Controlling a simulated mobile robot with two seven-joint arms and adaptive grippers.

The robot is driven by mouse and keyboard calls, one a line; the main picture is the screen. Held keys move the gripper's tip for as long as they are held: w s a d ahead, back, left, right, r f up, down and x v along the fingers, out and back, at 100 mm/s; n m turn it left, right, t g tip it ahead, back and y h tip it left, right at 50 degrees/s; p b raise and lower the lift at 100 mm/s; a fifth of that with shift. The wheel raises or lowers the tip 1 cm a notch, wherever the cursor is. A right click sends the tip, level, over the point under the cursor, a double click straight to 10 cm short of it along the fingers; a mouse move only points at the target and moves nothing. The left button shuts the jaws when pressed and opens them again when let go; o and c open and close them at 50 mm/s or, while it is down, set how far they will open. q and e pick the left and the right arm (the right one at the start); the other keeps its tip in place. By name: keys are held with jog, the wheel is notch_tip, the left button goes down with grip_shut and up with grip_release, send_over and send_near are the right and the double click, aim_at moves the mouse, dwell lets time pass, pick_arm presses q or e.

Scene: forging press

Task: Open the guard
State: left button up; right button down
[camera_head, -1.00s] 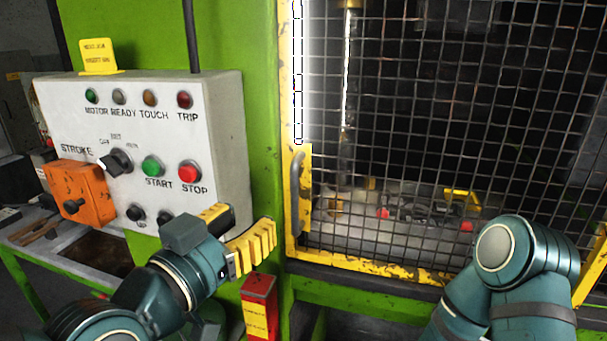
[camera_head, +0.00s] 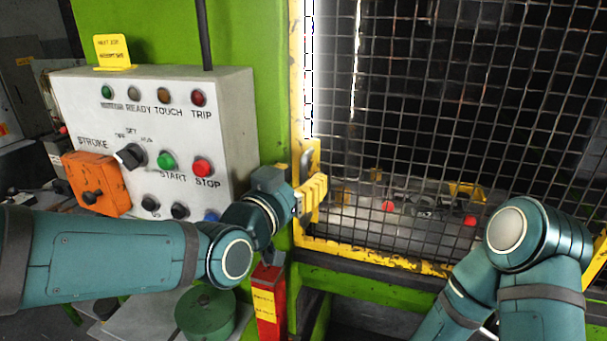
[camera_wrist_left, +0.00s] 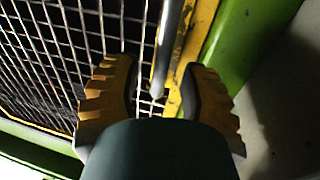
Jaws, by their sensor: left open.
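The guard (camera_head: 375,250) is a wire mesh panel in a worn yellow frame, standing shut across the green press. Its grey upright bar handle (camera_head: 306,162) is on the left side of the frame, its lower part hidden behind my left gripper (camera_head: 312,192). In the left wrist view the handle (camera_wrist_left: 163,60) comes down between the two yellow fingers of my left gripper (camera_wrist_left: 158,98). The fingers are open, one on each side of it, with gaps showing. My right arm is at the lower right of the head view; its gripper is out of view.
A white control box (camera_head: 235,115) with lamps, knobs and buttons stands left of the guard, close to my left wrist. An orange box (camera_head: 97,184) is on its front. A red post (camera_head: 267,300) stands below my left gripper.

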pick_arm(q)
jog(key=shift+w+d, duration=0.3)
jog(key=shift+w, duration=0.25)
pick_arm(e)
jog(key=shift+r, duration=0.1)
pick_arm(q)
grip_shut()
